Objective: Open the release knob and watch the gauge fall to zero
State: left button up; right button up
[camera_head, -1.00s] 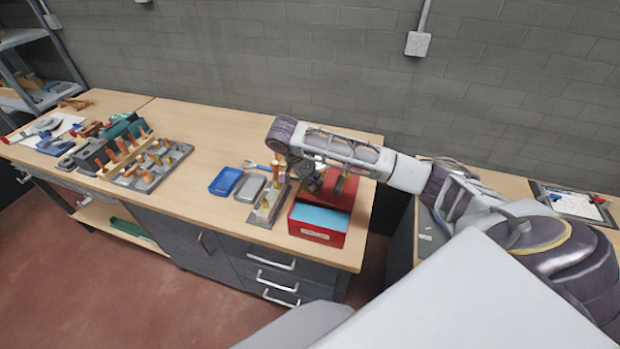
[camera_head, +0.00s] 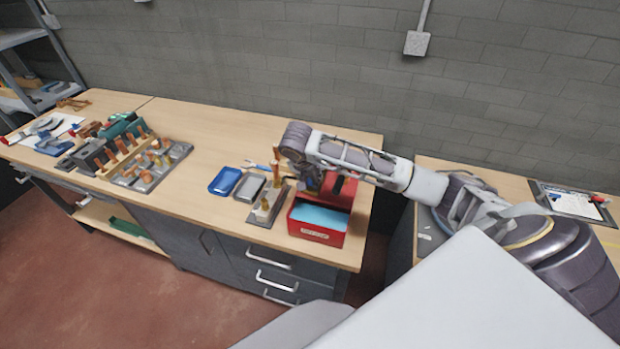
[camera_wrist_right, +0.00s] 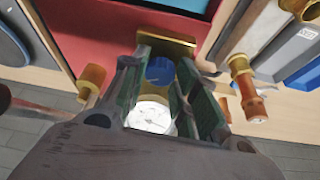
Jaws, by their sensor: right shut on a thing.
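In the right wrist view, a blue knob (camera_wrist_right: 160,70) sits between the two fingers of my right gripper (camera_wrist_right: 163,58), beside a brass-coloured block (camera_wrist_right: 168,44). The gripper is shut on this knob. A round white gauge (camera_wrist_right: 150,115) shows between the fingers nearer the palm; its needle and reading are too small to tell. In the head view my right gripper (camera_head: 314,187) is at the back of the red open box (camera_head: 322,236), and the arm hides the knob and gauge. My left gripper is not in view.
Brass and orange fittings stand on a grey plate (camera_head: 261,219) left of the red box. A blue tray (camera_head: 225,181) and a grey tray (camera_head: 249,188) lie farther left, before racks of fittings (camera_head: 150,173). Bare wood (camera_head: 210,125) lies behind them.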

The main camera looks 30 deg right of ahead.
jog(key=shift+s+d+n+t+y, duration=0.1)
jog(key=shift+n+t+y, duration=0.3)
jog(key=shift+n, duration=0.85)
jog(key=shift+s+d+n+t+y, duration=0.1)
jog(key=shift+n+t+y, duration=0.25)
jog(key=shift+n, duration=0.9)
jog(key=shift+w, duration=0.1)
jog(key=o, duration=1)
jog(key=v, duration=1.2)
jog(key=shift+r, duration=0.1)
